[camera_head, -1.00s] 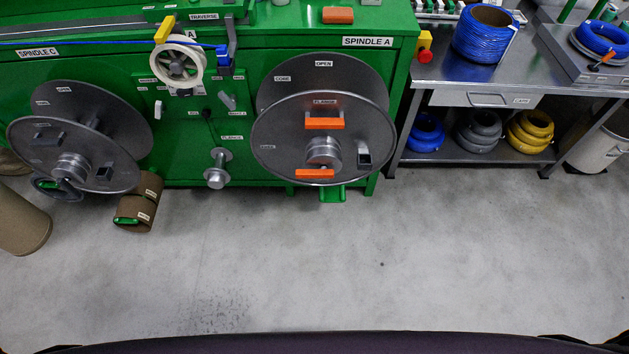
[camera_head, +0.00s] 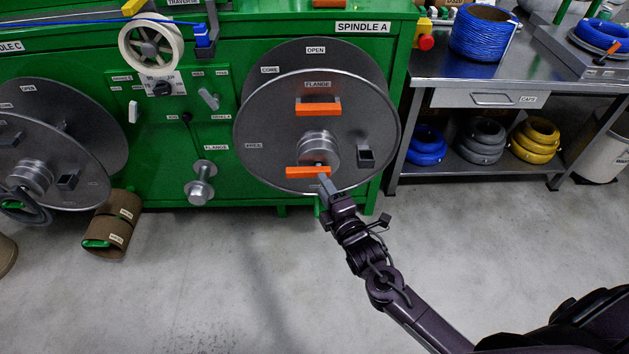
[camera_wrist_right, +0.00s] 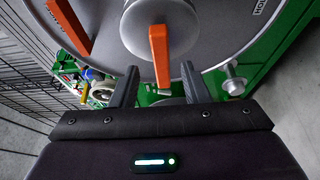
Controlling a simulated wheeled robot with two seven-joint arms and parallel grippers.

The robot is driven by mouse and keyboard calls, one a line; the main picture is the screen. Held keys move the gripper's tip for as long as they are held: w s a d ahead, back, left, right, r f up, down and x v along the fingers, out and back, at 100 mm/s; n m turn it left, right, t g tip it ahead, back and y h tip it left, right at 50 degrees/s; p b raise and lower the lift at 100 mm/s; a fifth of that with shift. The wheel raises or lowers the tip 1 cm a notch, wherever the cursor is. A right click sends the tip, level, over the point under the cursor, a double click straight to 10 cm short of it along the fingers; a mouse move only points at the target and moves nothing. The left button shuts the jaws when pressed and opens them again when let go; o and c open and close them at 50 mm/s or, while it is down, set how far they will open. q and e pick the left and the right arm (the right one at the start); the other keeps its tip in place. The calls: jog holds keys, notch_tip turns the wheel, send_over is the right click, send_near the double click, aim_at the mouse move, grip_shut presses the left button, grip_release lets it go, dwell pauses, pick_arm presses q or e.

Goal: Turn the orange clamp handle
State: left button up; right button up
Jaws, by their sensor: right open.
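My right gripper (camera_head: 323,180) is at the handle's right part, coming from below. In the right wrist view, the orange handle (camera_wrist_right: 159,55) stands upright in front of the hub, its end between the two open fingers of the gripper (camera_wrist_right: 161,82). A gap shows on both sides; I cannot tell if any finger touches it. My left gripper is not in view.
A second orange handle (camera_head: 318,107) sits higher on the flange and also shows in the right wrist view (camera_wrist_right: 72,28). A dark block (camera_head: 366,157) juts out right of the hub. A metal bench (camera_head: 420,70) stands at the right.

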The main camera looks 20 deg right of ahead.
aim_at(308, 172)
jog(key=shift+w+a+f, duration=0.1)
jog(key=shift+w+a, duration=0.05)
jog(key=shift+w, duration=0.95)
jog(key=shift+w+a, duration=0.1)
jog(key=shift+w, duration=1)
grip_shut()
